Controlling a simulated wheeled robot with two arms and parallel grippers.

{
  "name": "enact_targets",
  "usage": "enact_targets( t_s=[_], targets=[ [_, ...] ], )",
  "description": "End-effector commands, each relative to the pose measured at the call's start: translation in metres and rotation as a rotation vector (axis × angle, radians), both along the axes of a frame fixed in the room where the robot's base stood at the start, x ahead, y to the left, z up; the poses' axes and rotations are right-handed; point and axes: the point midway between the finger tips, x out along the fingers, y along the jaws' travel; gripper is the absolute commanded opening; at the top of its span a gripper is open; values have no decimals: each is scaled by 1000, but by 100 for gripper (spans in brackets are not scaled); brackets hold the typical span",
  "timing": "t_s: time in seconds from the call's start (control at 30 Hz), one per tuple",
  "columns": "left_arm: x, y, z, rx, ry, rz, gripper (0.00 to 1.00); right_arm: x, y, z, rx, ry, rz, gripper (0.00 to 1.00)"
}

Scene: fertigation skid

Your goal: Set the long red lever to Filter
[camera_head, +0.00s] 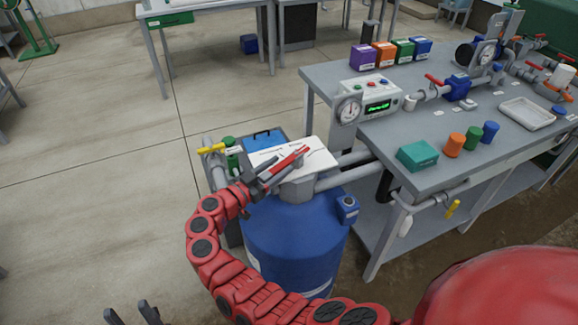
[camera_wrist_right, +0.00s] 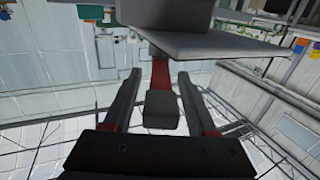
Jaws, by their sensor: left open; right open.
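The long red lever (camera_head: 290,157) sits on top of the blue tank's (camera_head: 290,240) valve head, over a white label plate (camera_head: 318,160) whose words are too small to read. My right gripper (camera_head: 277,169) is open at the lever's near-left end. In the right wrist view the red lever bar (camera_wrist_right: 160,75) with a grey end block (camera_wrist_right: 160,110) lies between the two open fingers (camera_wrist_right: 158,75), with gaps on both sides. Part of the plate and lever is hidden by the gripper. My left gripper (camera_head: 134,316) is open and empty at the bottom left.
Grey pipes (camera_head: 345,177) join the tank to the bench (camera_head: 440,165) on the right. A yellow-handled valve (camera_head: 211,149) and a blue crate (camera_head: 264,140) are close behind the tank. The floor to the left is clear.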

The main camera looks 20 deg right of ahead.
Motion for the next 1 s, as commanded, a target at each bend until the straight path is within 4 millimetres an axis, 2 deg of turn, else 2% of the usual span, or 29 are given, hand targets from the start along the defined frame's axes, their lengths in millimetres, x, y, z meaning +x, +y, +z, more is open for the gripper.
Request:
enact_targets(
  t_s=[0.43, 0.47, 0.77, 1.0],
  targets=[
    [0, 0, -5, 0, 0, 0, 50, 4, -7, 0, 0, 1, 1, 57],
    [0, 0, -5, 0, 0, 0, 50, 4, -7, 0, 0, 1, 1, 54],
    [0, 0, -5, 0, 0, 0, 50, 4, -7, 0, 0, 1, 0, 0],
    [0, 0, -5, 0, 0, 0, 50, 3, -7, 0, 0, 1, 0, 0]
  ],
)
